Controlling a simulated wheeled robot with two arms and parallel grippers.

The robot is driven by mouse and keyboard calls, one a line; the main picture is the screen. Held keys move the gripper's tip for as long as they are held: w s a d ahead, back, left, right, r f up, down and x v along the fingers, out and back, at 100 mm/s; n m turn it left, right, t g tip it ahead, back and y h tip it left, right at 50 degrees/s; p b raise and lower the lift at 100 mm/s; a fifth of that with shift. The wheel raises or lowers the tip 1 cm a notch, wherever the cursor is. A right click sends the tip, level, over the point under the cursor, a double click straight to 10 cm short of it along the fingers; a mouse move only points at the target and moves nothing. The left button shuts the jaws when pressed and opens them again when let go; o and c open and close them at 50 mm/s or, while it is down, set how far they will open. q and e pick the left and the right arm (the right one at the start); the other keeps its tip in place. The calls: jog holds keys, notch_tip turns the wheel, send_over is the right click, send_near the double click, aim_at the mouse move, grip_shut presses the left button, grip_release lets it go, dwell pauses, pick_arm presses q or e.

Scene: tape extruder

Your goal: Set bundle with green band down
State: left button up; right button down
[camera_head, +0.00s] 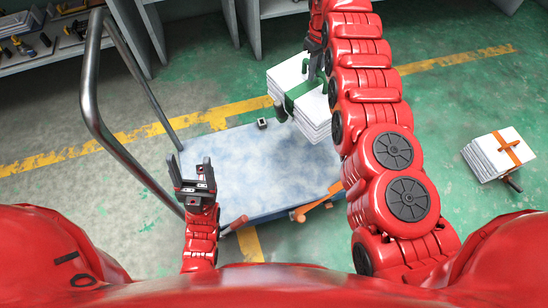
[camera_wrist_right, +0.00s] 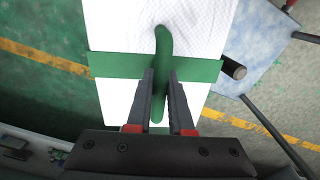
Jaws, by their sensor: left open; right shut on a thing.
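The white bundle with the green band (camera_head: 291,77) is in the upper middle of the head view, at the far right part of the blue-white cart platform (camera_head: 240,185). Its underside is partly hidden, so I cannot tell whether it touches the platform. My right gripper (camera_head: 318,62) is shut on the bundle's green handle. In the right wrist view the gripper fingers (camera_wrist_right: 162,80) close on the green handle (camera_wrist_right: 160,60), above the green band (camera_wrist_right: 112,66). My left gripper (camera_head: 192,168) is open and empty, over the near left of the platform.
A white bundle with an orange band (camera_head: 506,151) stands on the green floor at the right. The cart's metal handle (camera_head: 90,95) arches at the left. An orange stick-like part (camera_head: 318,205) is at the platform's near edge. Shelves with tools (camera_head: 50,42) are at the upper left.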

aim_at(303, 85)
jog(key=shift+a+f+n+p, duration=0.3)
jog(key=shift+a+f+n, duration=0.1)
jog(key=shift+n, duration=0.2)
jog(key=shift+a, duration=0.2)
jog(key=shift+s+a+f+n+p, duration=0.1)
jog(key=shift+s+a+n+p, duration=0.05)
jog(key=shift+a+n+p, duration=0.2)
jog(key=shift+a+f+n+p, duration=0.3)
jog(key=shift+n+p, duration=0.05)
jog(key=shift+n, duration=0.1)
jog(key=shift+s+a+f+n, duration=0.1)
jog(key=shift+a+f+n, duration=0.2)
jog(key=shift+f+n, duration=0.1)
jog(key=shift+a+p, duration=0.1)
jog(key=shift+p, duration=0.2)
